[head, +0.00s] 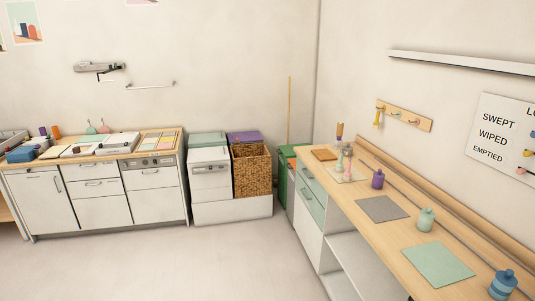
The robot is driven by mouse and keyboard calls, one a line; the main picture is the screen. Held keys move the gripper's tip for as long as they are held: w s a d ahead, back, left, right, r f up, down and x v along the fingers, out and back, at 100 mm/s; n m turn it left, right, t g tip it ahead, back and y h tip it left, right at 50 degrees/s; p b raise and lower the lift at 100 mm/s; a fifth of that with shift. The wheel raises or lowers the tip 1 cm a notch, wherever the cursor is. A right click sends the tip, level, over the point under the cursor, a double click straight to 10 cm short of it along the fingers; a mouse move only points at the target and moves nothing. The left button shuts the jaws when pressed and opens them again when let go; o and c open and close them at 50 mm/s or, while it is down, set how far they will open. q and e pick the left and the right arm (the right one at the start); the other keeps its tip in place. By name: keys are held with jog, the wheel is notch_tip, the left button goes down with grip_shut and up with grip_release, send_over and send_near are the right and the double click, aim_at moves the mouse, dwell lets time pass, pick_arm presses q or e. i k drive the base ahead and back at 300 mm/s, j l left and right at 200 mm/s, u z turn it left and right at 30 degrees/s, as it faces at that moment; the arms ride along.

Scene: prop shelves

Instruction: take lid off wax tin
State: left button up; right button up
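I cannot pick out a wax tin or its lid with certainty. On the wooden worktop (345,186) at the right stand a purple bottle (377,180), a mint-green bottle (426,220) and a blue bottle (503,285), all upright. A grey mat (382,209) and a green mat (438,265) lie flat between them. Small items (346,162) cluster on a pale mat at the worktop's far end, too small to name. Neither of my grippers is in view.
A counter (90,188) with drawers and cluttered small items stands at the left. A green bin (283,183) is in the corner. The floor (170,265) in front is clear.

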aim_at(348, 147)
jog(key=i, duration=2.65)
